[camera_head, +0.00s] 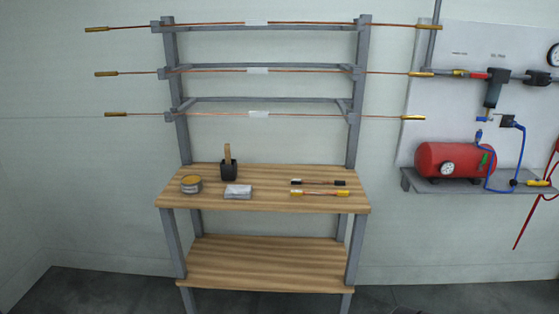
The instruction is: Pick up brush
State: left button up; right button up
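What looks like the brush (228,162) stands upright on the wooden top of the workbench (262,202), left of centre. Its light wooden handle points up, and its lower part is black and blocky. I cannot tell whether the black part is the brush head or a holder around it. Neither of my grippers shows in the head view, and nothing is touching the brush.
A round tin (191,185) and a pale folded cloth or block (238,192) sit near the brush. Two thin rods (318,193) lie to the right. Copper-coloured rods (262,70) span the rack above. A red air tank (455,160) stands on a right-hand shelf. The lower shelf (262,263) is empty.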

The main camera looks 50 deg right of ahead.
aim_at(226, 148)
jog(key=z, duration=1.3)
jog(key=u, duration=2.9)
jog(key=z, duration=2.9)
jog(key=i+l, duration=0.3)
jog(key=i, duration=0.2)
jog(key=i+l+u, duration=0.1)
jog(key=i+l, duration=0.15)
jog(key=i, duration=0.2)
jog(key=i+l, duration=0.35)
jog(key=i, duration=0.15)
